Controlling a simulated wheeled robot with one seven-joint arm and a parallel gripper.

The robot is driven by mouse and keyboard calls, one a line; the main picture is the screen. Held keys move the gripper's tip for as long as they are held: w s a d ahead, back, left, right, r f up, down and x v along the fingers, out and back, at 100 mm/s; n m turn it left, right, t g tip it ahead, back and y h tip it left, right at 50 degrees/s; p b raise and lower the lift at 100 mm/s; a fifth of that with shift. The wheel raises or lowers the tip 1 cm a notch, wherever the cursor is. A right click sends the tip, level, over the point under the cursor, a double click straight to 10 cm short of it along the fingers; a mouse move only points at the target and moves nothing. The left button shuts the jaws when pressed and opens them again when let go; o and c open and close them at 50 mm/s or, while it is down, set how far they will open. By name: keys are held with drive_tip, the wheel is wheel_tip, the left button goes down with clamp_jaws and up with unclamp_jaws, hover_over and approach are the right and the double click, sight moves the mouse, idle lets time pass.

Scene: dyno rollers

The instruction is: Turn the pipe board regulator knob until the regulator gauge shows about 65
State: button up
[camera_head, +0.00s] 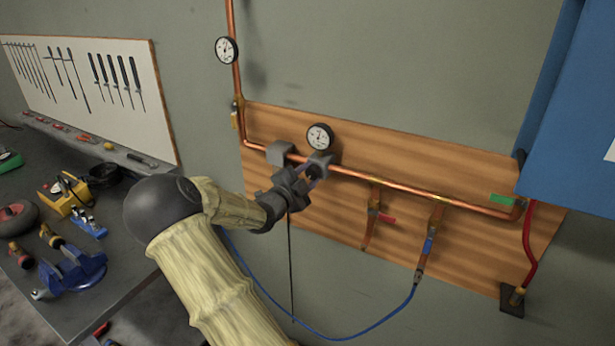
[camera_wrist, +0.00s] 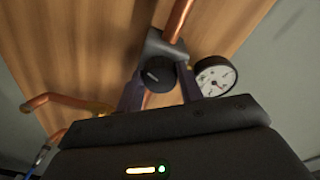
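The regulator (camera_head: 318,158) is a grey block on the copper pipe of the wooden pipe board (camera_head: 370,150). Its round white gauge (camera_head: 320,136) shows large in the wrist view (camera_wrist: 215,77), but its numbers are too small to read. The black round knob (camera_wrist: 158,75) has a pale mark on its face. My gripper (camera_head: 309,174) is at the regulator, with one finger on each side of the knob in the wrist view (camera_wrist: 158,88). The fingers look very close to the knob, but I cannot tell whether they press on it.
A second gauge (camera_head: 226,50) is on the vertical pipe. Red (camera_head: 387,219) and blue (camera_head: 428,244) valve handles are lower right, with a blue hose below. A blue cabinet (camera_head: 575,120) stands at the right. A cluttered workbench (camera_head: 120,238) is at the left.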

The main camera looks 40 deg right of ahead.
drive_tip(key=shift+c, duration=0.7)
drive_tip(key=shift+f+n, duration=0.1)
drive_tip(key=shift+n, duration=0.3)
drive_tip(key=n+b, duration=0.1)
drive_tip(key=n, duration=0.1)
drive_tip(key=shift+n, duration=0.3)
drive_tip(key=n, duration=0.5)
drive_tip(key=shift+s+f+n, duration=0.1)
drive_tip(key=shift+n, duration=0.2)
drive_tip(key=shift+t, duration=0.4)
drive_tip(key=o, duration=1)
